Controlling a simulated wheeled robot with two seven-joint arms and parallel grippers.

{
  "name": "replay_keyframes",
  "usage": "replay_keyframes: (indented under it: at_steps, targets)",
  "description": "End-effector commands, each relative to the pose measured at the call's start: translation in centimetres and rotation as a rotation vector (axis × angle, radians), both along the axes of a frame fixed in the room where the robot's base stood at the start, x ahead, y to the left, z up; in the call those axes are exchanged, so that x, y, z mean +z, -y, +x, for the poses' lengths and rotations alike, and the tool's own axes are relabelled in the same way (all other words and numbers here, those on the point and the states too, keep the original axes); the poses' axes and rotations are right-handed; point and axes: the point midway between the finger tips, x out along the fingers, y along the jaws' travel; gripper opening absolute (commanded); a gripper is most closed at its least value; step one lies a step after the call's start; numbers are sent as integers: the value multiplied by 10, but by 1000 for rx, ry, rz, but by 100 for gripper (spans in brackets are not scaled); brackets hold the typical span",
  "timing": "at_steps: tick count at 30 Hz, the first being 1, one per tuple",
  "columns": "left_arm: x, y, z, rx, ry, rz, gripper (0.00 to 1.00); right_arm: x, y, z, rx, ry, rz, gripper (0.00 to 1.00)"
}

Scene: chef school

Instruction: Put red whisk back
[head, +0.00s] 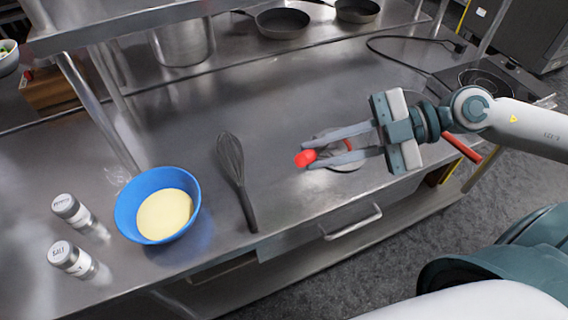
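My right gripper (308,155) reaches in from the right, low over the steel counter. Its two fingers are apart, with a red rounded piece (305,159) at the fingertips. A second bit of red shows between the fingers. These may be parts of the red whisk, but its full shape is hidden by the fingers. I cannot tell whether the fingers press on it. A round, pale metal item (345,165) shows under the fingers, partly covered. A dark grey whisk (232,160) lies on the counter to the left. My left gripper is not in view.
A blue bowl (126,212) of pale yellow contents stands at the front left, beside pepper (72,210) and salt (72,258) shakers. Pans (283,22) and a pot (182,42) stand at the back. A red bar (462,148) shows beyond the gripper. The middle counter (275,90) is clear.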

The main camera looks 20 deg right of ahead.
Motion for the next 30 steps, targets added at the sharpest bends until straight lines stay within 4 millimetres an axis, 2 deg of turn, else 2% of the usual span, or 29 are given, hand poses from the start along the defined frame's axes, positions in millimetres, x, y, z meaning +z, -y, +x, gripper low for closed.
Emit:
replay_keyframes:
  at_steps: [11,21,30]
  targets:
    - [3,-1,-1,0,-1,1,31,-2,-2,6,-5,4,4,0]
    - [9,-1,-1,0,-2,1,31,-12,-13,21,0,4,4,0]
    - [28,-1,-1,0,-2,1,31,-33,-34,53,-2,1,5,0]
